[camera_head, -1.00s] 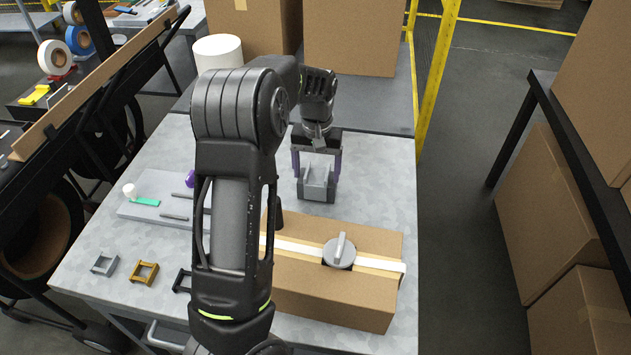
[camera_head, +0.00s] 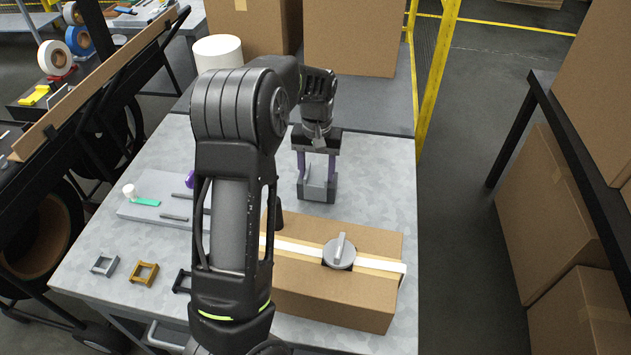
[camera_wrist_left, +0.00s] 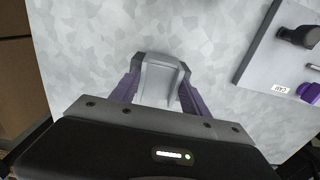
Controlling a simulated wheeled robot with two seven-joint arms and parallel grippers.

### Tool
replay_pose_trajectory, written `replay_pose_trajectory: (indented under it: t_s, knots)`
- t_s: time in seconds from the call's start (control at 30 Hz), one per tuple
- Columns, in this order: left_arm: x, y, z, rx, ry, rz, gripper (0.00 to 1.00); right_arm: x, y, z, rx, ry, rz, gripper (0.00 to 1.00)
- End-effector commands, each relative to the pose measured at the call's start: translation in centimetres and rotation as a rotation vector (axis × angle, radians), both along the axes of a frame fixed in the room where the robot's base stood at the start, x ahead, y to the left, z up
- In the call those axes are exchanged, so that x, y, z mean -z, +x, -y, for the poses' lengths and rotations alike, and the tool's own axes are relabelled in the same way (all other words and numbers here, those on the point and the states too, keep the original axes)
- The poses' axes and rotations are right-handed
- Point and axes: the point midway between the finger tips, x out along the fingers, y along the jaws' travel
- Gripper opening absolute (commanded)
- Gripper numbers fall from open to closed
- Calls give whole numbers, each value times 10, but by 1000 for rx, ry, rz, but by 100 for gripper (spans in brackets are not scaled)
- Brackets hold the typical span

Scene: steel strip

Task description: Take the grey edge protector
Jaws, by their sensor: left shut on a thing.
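The grey edge protector (camera_head: 318,192) is a grey channel-shaped block on the far part of the steel table. My left gripper (camera_head: 317,171) reaches down over it, with its two purple fingers shut on its sides. In the left wrist view the edge protector (camera_wrist_left: 160,82) sits between the fingers of the left gripper (camera_wrist_left: 157,92). It appears to be at or close to the table top; I cannot tell if there is a gap below it. My right gripper is not in view.
A cardboard box (camera_head: 340,292) with a white strap and a grey round piece (camera_head: 340,252) stands in front. A grey plate (camera_head: 150,210) with small parts lies left. Small grey (camera_head: 104,265) and gold (camera_head: 145,273) frames lie near the front left. A white cylinder (camera_head: 218,52) stands behind.

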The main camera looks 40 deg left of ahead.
Motion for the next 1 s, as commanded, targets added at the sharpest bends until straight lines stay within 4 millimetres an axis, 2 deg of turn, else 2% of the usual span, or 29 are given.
replay_pose_trajectory:
  t_s: [0.33, 0.8, 1.0]
  knots:
    - [-26, 1, 0, 0, 1, 3, 14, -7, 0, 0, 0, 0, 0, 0]
    - [-65, 1, 0, 1, 1, 3, 14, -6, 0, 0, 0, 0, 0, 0]
    - [-70, 0, 0, 0, 0, 1, 14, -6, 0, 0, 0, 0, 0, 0]
